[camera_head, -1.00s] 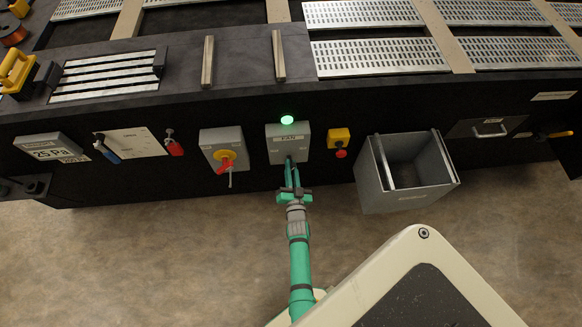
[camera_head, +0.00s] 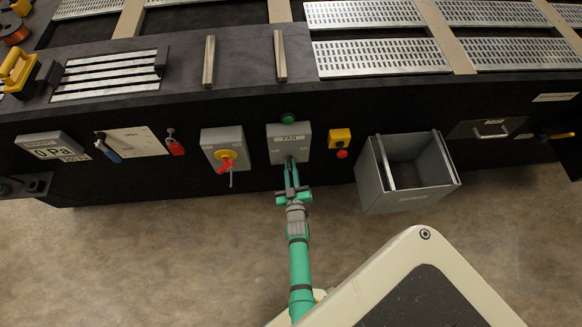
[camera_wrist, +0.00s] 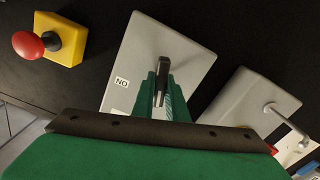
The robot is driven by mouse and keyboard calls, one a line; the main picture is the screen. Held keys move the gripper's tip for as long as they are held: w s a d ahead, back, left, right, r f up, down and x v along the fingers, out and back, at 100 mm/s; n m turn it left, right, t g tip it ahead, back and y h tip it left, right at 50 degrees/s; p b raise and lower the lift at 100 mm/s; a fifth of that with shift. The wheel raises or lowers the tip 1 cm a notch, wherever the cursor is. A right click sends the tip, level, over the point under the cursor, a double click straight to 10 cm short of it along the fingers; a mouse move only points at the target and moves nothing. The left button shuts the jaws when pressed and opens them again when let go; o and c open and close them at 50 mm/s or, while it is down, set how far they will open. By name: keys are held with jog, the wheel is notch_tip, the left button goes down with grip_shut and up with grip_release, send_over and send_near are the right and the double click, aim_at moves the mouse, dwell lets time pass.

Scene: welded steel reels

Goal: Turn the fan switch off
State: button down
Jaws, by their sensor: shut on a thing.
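The fan switch box (camera_head: 289,135) is a grey box labelled FAN on the black front panel. A green lamp (camera_head: 288,118) on top of it is dark. My gripper (camera_head: 290,163) reaches up to the box from below. In the wrist view the box (camera_wrist: 140,60) shows a small ON label, upside down, beside a dark switch lever (camera_wrist: 161,78). My gripper's green fingers (camera_wrist: 160,97) are shut on the lever. The fingers hide part of the box face.
A grey box with a yellow and red rotary switch (camera_head: 226,160) is to the left. A yellow box with a red button (camera_head: 340,140) is close on the right, then an open grey bin (camera_head: 410,195). A display (camera_head: 50,148) at the far left reads 0 Pa.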

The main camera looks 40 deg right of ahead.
jog(key=shift+f+n, duration=0.1)
jog(key=shift+n, duration=1.1)
jog(key=c, duration=1.8)
grip_release()
jog(key=shift+o, duration=0.2)
jog(key=shift+s, duration=0.1)
jog(key=v, duration=1)
jog(key=shift+s+a, duration=0.25)
